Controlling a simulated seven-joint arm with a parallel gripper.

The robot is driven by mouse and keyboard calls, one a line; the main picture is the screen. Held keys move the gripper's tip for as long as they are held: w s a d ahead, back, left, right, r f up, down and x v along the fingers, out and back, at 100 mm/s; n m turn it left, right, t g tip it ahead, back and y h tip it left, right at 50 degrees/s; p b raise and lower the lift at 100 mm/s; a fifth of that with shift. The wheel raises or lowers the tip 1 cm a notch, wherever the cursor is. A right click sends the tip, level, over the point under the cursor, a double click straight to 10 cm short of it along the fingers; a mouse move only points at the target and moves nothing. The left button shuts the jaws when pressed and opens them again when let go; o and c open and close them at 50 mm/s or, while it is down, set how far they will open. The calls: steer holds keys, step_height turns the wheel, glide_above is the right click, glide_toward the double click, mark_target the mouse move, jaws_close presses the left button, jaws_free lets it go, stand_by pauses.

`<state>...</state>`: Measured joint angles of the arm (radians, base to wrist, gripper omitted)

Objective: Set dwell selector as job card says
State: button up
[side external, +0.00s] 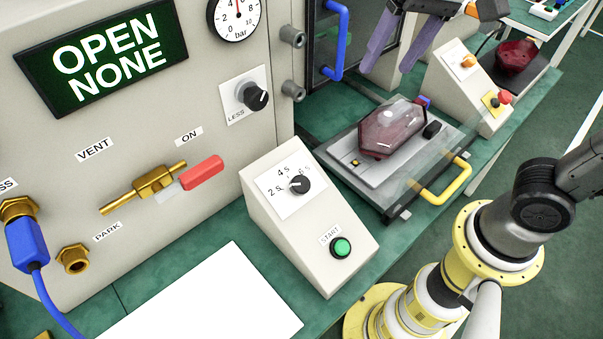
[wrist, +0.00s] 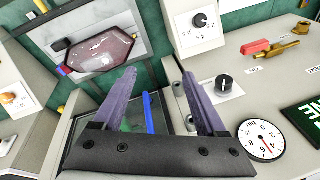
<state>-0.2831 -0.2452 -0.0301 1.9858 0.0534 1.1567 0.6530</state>
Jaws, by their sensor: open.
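The dwell selector is a black knob (side external: 300,185) on a white dial plate marked 2 s and 4 s, on a sloped beige box (side external: 310,230). Its white mark points leftward, toward the 2 s and 4 s side; the exact setting is hard to tell. The knob also shows at the top of the wrist view (wrist: 200,19). A white sheet (side external: 205,305) lies in front of the box, with no readable text; I cannot tell if it is the job card. My gripper (side external: 392,66) is open and empty, with purple fingers, above and behind the selector box. The wrist view shows its fingers (wrist: 159,76) apart.
A green START button (side external: 341,248) sits below the dial. A red lamp (side external: 393,130) lies on a fixture with a yellow handle (side external: 447,180). The panel at left has a gauge (side external: 235,18), a black knob (side external: 256,97), a red-handled valve (side external: 203,173) and an OPEN NONE display (side external: 100,57).

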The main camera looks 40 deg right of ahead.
steer(key=n+g, duration=0.1)
steer(key=g, duration=0.1)
glide_above(301, 183)
steer(key=d, duration=0.5)
step_height(301, 183, down, 3)
steer(key=a+f+n, duration=0.1)
steer(key=a+f, duration=0.2)
steer(key=a, duration=0.1)
steer(key=shift+g, duration=0.3)
steer(key=f, duration=1.3)
steer(key=shift+a+f, duration=0.2)
steer(key=shift+a, duration=0.2)
jaws_close()
